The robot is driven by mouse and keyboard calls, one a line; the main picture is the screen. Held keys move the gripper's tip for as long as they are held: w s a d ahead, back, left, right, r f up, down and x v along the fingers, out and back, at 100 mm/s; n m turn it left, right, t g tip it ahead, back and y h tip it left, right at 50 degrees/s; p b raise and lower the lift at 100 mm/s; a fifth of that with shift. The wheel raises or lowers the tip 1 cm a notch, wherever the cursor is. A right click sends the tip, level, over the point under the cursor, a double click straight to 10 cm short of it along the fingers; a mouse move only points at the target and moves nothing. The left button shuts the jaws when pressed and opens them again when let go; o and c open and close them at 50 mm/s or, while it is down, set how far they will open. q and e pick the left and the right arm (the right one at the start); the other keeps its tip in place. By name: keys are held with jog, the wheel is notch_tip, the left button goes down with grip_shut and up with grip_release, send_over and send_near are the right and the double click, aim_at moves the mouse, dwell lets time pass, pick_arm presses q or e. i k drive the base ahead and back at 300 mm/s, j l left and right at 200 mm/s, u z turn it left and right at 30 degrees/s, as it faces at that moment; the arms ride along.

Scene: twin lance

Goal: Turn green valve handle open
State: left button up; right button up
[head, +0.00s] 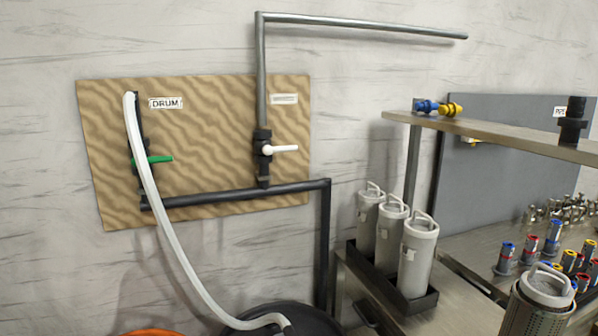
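The green valve handle (158,159) sits on the dark vertical pipe at the left of the wooden board (215,110), below the "DRUM" label (166,103). It points to the right, roughly level, across the pipe. A pale hose (165,215) runs down in front of this pipe and hides part of the valve. A second valve with a white handle (285,149), also pointing right, is on the pipe to the right. Neither of my grippers is in view.
A black drum (290,320) stands below the board, with an orange rim (150,332) beside it. Grey canisters (417,255) stand in a dark tray on the right. A metal shelf (500,132) juts out above a bench with several small coloured fittings (552,238).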

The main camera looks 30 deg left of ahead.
aim_at(156, 159)
jog(key=u, duration=1.75)
